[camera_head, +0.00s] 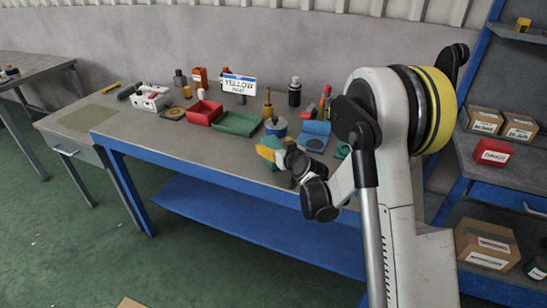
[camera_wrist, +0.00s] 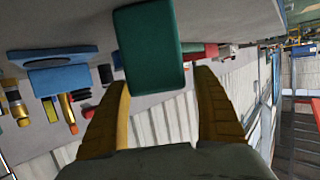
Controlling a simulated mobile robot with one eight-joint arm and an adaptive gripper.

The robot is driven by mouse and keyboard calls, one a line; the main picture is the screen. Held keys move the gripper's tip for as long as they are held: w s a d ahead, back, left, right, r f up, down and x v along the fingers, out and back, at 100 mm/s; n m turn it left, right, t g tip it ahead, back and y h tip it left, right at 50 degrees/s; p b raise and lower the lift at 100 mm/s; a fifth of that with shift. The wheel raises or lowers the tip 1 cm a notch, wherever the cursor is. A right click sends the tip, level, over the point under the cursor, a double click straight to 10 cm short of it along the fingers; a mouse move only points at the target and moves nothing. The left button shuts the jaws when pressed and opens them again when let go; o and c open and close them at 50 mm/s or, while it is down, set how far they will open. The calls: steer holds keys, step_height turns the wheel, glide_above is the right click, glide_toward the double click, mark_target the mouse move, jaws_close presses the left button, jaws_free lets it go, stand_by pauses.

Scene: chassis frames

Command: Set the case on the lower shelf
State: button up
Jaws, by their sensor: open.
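The case is a dark green box with rounded edges (camera_wrist: 148,50), seen in the wrist view ahead of my fingers. In the head view it is a small teal patch (camera_head: 271,142) near the bench's front edge, mostly hidden by my gripper (camera_head: 268,154). In the wrist view, my gripper (camera_wrist: 163,82) is open, its yellow fingers pointing at the case. The left finger is close to the case's edge; a gap shows on the right. I see no grip on it. A blue lower shelf (camera_head: 250,225) runs beneath the bench and looks empty.
A rack at the right holds cardboard boxes (camera_head: 487,243) and a red box (camera_head: 493,153). The green floor at left is open.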

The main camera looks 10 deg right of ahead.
steer(key=shift+w+a+f, duration=0.1)
steer(key=shift+w+f, duration=0.05)
steer(key=shift+w, duration=0.4)
steer(key=c, duration=1.5)
